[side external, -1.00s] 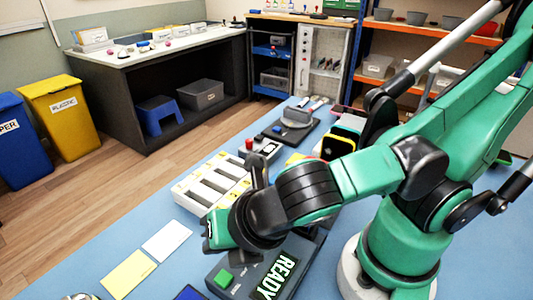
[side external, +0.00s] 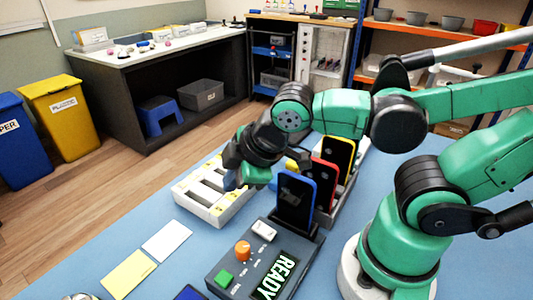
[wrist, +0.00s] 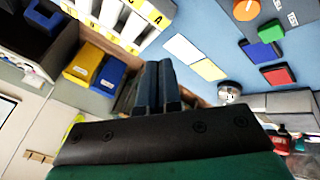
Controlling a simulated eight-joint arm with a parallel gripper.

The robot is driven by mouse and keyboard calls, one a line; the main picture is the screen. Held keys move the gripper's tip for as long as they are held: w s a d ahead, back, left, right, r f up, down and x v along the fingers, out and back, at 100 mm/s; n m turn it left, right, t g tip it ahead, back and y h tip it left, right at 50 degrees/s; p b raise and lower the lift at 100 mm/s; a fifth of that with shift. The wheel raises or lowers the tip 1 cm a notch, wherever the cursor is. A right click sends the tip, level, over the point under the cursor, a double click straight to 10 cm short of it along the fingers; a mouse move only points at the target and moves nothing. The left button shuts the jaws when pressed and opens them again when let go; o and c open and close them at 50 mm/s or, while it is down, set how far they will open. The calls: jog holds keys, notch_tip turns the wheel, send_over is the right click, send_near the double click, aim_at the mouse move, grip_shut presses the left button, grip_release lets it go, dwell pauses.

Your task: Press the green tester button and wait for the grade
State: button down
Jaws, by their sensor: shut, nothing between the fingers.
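The tester (side external: 222,263) is a dark grey box at the front of the blue table. Its green button (side external: 224,278) is at the near left corner and also shows in the wrist view (wrist: 270,32). Its display (side external: 274,274) reads READY. A blue-cased phone (side external: 295,200) stands upright at the tester's back end. My gripper (side external: 232,181) is shut and empty, above the white tray and behind the button, well apart from it. Its two fingers (wrist: 158,85) are together in the wrist view.
An orange knob (side external: 243,251) and white switch (side external: 264,231) sit beside the button. Red (side external: 325,183) and yellow (side external: 340,155) phones stand in a rack behind. A white slotted tray (side external: 203,205) is behind-left. White and yellow cards (side external: 128,274) lie left on open table.

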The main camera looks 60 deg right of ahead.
jog(key=d+m, duration=0.2)
jog(key=m, duration=0.1)
jog(key=d+r+m, duration=0.1)
jog(key=m, duration=0.2)
jog(key=w+d+m, duration=0.1)
jog(key=d+m, duration=0.1)
jog(key=m, duration=0.1)
jog(key=shift+d+r+m+t, duration=0.2)
jog(key=shift+d+m+t, duration=0.1)
jog(key=shift+d+m, duration=0.1)
notch_tip(320, 180, up, 5)
jog(key=g, duration=0.7)
send_over(223, 276)
notch_tip(223, 276, down, 14)
